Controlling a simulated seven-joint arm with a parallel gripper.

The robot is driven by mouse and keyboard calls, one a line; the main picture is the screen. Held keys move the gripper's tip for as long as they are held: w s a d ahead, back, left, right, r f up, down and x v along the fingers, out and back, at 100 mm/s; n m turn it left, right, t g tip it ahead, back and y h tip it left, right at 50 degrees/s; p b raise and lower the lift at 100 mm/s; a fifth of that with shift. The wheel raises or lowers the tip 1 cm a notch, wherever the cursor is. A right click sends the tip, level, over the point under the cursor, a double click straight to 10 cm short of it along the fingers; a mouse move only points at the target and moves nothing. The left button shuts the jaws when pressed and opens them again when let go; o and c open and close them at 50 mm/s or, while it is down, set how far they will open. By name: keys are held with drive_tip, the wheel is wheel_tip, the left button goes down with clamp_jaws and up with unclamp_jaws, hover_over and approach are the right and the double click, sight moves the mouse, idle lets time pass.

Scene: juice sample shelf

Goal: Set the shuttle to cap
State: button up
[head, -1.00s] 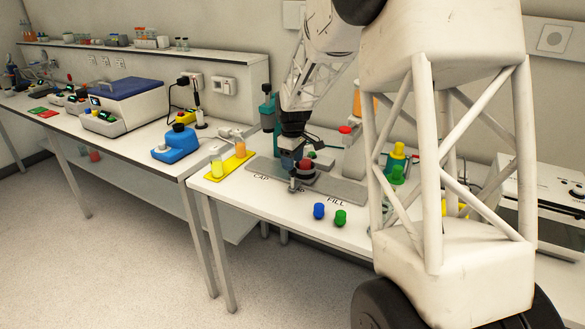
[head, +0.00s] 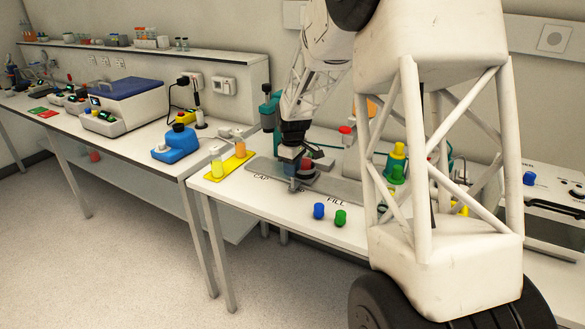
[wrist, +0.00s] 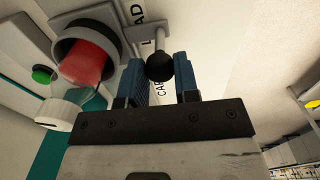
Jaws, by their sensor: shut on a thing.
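The shuttle is a dark round holder (wrist: 84,42) carrying a red vessel (wrist: 88,62). A side bracket on it bears a thin rod with a black knob (wrist: 160,67). My gripper (wrist: 162,72) has its blue fingers around this knob and is shut on it. In the head view my gripper (head: 290,166) is low over the grey track (head: 345,188), with the red vessel (head: 308,171) just to its right. The CAP label (head: 262,177) lies left of the shuttle and FILL (head: 335,201) right. The label between them is mostly hidden by my gripper and the shuttle.
A teal post (head: 268,108) stands behind. My arm hides part of the right side.

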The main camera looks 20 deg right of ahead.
drive_tip(key=shift+w+a, duration=0.1)
clamp_jaws()
drive_tip(key=w+a, duration=1)
drive_tip(key=shift+w+a, duration=0.35)
drive_tip(key=shift+r, duration=0.1)
drive_tip(key=o, duration=1)
unclamp_jaws()
drive_tip(key=shift+r, duration=3.85)
